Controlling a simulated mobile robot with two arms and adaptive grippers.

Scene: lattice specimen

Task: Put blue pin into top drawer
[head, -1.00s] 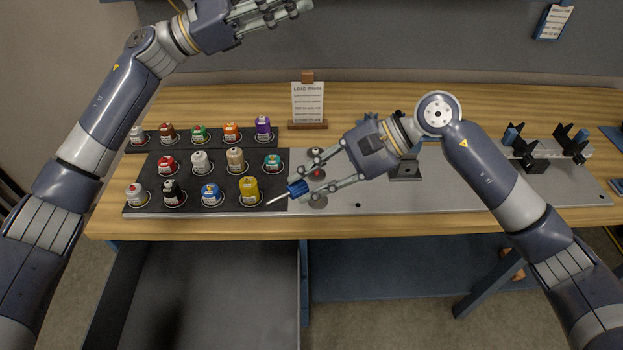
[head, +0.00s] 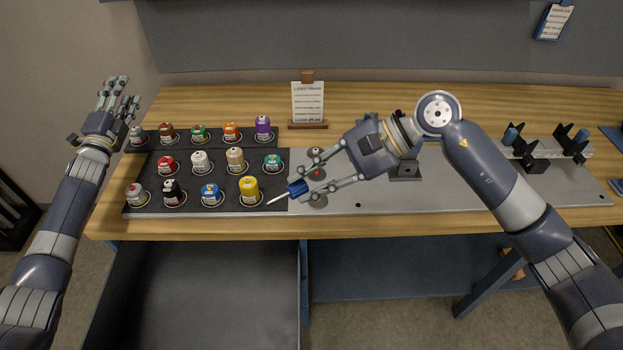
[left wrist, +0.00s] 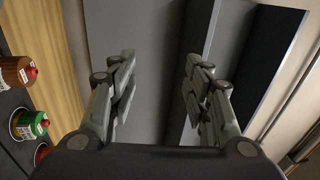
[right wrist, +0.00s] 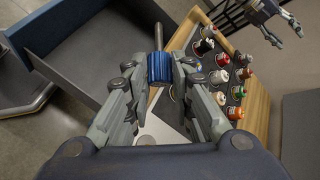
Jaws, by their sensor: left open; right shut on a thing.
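The blue pin (head: 299,188) has a ribbed blue head and a thin metal shank pointing left. My right gripper (head: 300,186) is shut on its head and holds it over the plate at the front middle of the bench. The right wrist view also shows the pin (right wrist: 160,68) between the fingertips. The open drawer (head: 210,290) is below the bench front at the left, grey inside and empty in the part that shows. It also shows in the right wrist view (right wrist: 95,50). My left gripper (head: 118,98) is open and empty at the bench's back left corner.
Several colored bottles (head: 235,160) stand in rows on a dark mat at the bench's left. A card stand (head: 308,105) is at the back middle. Black clamps (head: 525,145) stand on the metal plate (head: 460,195) at the right.

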